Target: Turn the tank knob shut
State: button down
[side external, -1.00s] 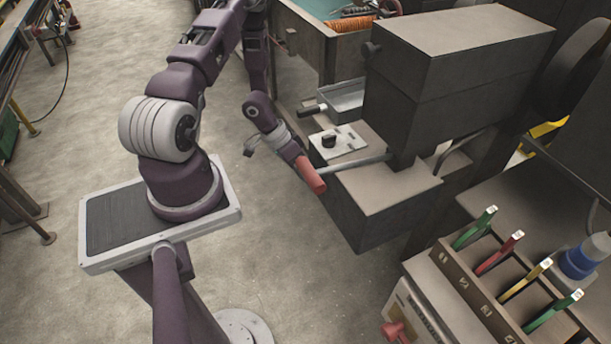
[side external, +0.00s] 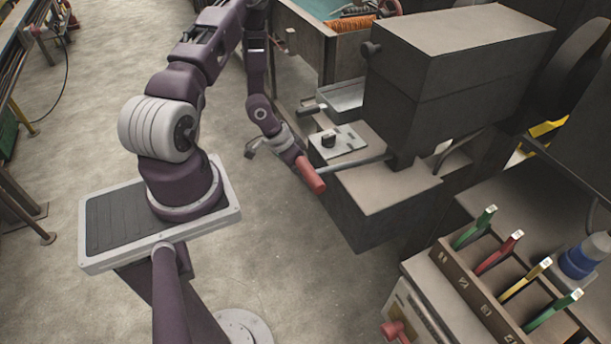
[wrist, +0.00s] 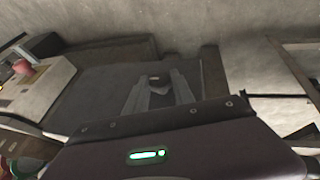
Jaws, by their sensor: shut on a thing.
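A dark knob (side external: 371,48) sits on the left end of the big dark box (side external: 455,55), the likely tank, in the side view. A second black knob (side external: 328,140) stands on a pale plate on the lower block. My gripper (side external: 299,163) is below and left of both knobs, apart from them. It is at the upper end of a red handle (side external: 312,178) on a grey lever and appears shut on it. The jaws are mostly hidden there. In the wrist view, the fingers (wrist: 158,88) are close together and what lies between them is unclear.
A grey tray (side external: 343,97) with a dark handle sits behind the pale plate. A wooden rack (side external: 470,285) of several coloured-handled tools stands at front right. A red knob (side external: 396,332) is on the cabinet below it.

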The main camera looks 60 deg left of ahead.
jog(key=c, duration=1.1)
grip_release()
jog(key=shift+o, duration=0.2)
jog(key=shift+r, duration=0.1)
jog(key=v, duration=0.7)
